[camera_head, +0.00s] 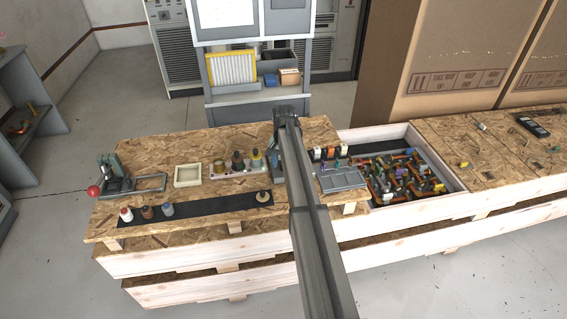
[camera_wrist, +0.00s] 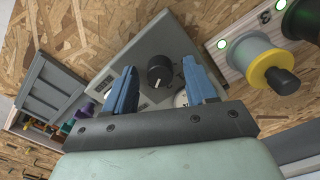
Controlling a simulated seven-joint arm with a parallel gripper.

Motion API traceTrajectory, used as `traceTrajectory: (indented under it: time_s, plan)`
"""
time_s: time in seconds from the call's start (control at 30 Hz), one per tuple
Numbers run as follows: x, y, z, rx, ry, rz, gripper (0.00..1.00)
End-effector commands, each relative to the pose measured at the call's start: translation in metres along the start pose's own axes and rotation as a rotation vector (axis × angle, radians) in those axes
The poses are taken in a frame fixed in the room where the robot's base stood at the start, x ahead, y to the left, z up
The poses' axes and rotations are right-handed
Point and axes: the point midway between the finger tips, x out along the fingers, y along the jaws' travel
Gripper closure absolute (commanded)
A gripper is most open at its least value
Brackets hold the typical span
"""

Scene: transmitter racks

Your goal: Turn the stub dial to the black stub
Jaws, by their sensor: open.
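A black dial knob (camera_wrist: 160,70) stands on a grey wedge-shaped panel (camera_wrist: 150,45) in the wrist view. A small white mark shows at its near edge; small labels on the panel are too small to read. My gripper (camera_wrist: 158,76) is open, with one blue finger on each side of the knob and a gap to both. A pale round dial face (camera_wrist: 181,98) shows partly behind the right finger. A yellow and black stub (camera_wrist: 276,78) sits on a pale block to the right. In the head view my arm hides most of the dial panel.
The pale block (camera_head: 228,173) with several stubs stands left of my arm. A dark mat (camera_head: 195,207) with several small pieces lies in front. A grey tray (camera_head: 340,180) and a crate of coloured parts (camera_head: 443,193) are to the right.

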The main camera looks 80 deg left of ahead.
Motion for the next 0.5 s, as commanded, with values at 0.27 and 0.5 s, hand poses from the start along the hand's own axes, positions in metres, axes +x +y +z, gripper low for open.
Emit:
traceTrajectory:
  time_s: [0.27,0.5]
  plan:
    - [0.0,0.0,0.0,0.0,0.0,0.0,0.51]
    - [-0.0001,0.0,0.0,0.0,0.0,0.0,0.73]
